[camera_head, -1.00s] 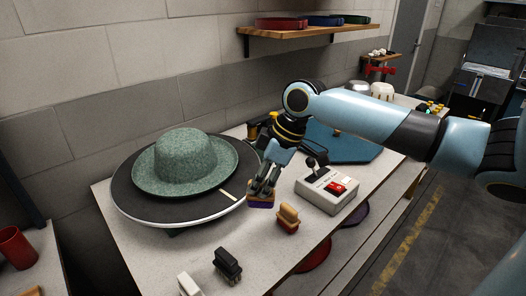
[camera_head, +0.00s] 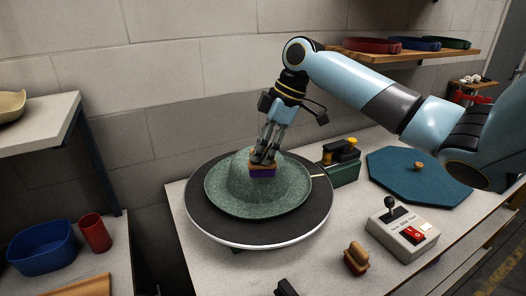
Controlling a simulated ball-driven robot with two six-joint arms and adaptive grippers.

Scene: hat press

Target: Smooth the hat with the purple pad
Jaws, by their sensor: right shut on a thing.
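The green felt hat (camera_head: 229,186) lies crown up on a round black turntable (camera_head: 257,233) with a pale rim. My right gripper (camera_head: 263,160) is shut on the purple pad (camera_head: 262,173), a block with a tan wooden top and purple underside. The pad is at the front of the hat's crown and appears to touch it; the exact contact is hard to tell. The gripper and pad hide part of the crown.
A control box (camera_head: 403,236) with a joystick and red switch stands right of the turntable. A tan-handled block (camera_head: 356,258) is in front of it. A blue octagonal board (camera_head: 418,180) and a green box (camera_head: 343,170) lie behind. A shelf (camera_head: 40,125) juts in at left.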

